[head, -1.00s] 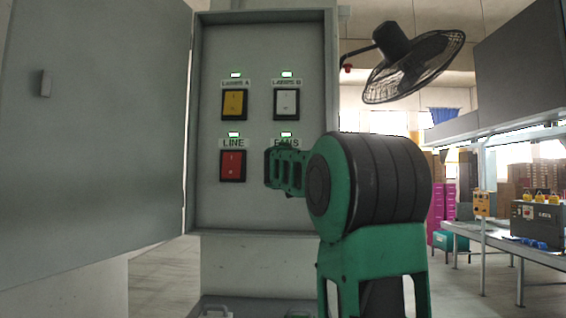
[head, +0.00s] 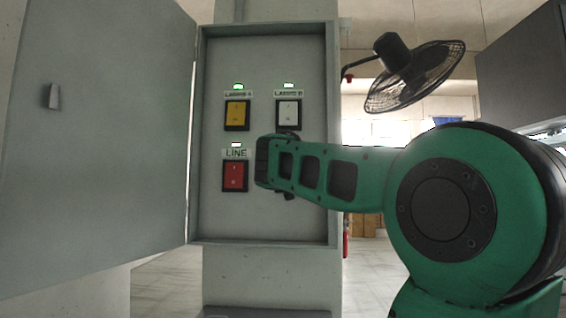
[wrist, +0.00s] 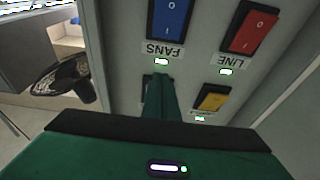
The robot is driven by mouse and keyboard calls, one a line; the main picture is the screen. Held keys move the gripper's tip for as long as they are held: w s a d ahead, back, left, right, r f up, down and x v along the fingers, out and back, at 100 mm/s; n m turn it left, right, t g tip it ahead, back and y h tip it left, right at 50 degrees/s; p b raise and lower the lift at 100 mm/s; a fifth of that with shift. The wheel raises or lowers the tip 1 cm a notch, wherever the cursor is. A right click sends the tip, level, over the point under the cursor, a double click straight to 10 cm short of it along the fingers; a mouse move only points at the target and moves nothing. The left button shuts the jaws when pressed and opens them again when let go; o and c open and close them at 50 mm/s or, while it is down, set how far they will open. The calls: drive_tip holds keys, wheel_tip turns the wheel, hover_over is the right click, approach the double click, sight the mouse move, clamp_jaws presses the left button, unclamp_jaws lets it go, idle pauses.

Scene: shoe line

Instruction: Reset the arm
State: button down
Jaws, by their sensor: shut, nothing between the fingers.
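My gripper (wrist: 160,90) is shut and empty, seen in the wrist view in front of the switch panel (head: 213,70). Whether it touches the panel I cannot tell. In the head view my green arm reaches in from the right and hides the FANS switch. That switch (wrist: 170,18) is blue and shows in the upside-down wrist view. The red LINE switch (head: 235,177), the yellow switch (head: 236,115) and the white switch (head: 288,114) are in the head view. Green lamps are lit above these three, and one shows by FANS in the wrist view.
The cabinet door (head: 100,150) stands open to the left. A black fan (head: 415,75) hangs at upper right, right of the cabinet. A dark overhead panel (head: 525,70) is at far right. Pale floor shows on both sides below the cabinet.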

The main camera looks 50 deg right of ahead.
drive_tip(key=shift+s+a, duration=0.1)
drive_tip(key=shift+s, duration=0.05)
idle(0.5)
drive_tip(key=s+a+f+n+g+y, duration=0.1)
drive_tip(key=s+a+f+g+y, duration=0.15)
drive_tip(key=f, duration=0.85)
drive_tip(key=s+a+f+g+y, duration=0.1)
drive_tip(key=f+y, duration=0.2)
drive_tip(key=f, duration=0.8)
drive_tip(key=s+a+f+n+g+y, duration=0.1)
drive_tip(key=s+a+f+g+y, duration=0.15)
drive_tip(key=f, duration=0.85)
drive_tip(key=s+a+f+g+y, duration=0.3)
drive_tip(key=s+a+f, duration=0.5)
drive_tip(key=s+f, duration=0.3)
drive_tip(key=s+a+f+n+g+y, duration=0.1)
drive_tip(key=s+a+f+g+y, duration=0.3)
drive_tip(key=s+a+f, duration=0.4)
drive_tip(key=s+f+y, duration=0.1)
drive_tip(key=s+f, duration=0.2)
drive_tip(key=f, duration=0.1)
drive_tip(key=shift+a+n, duration=0.3)
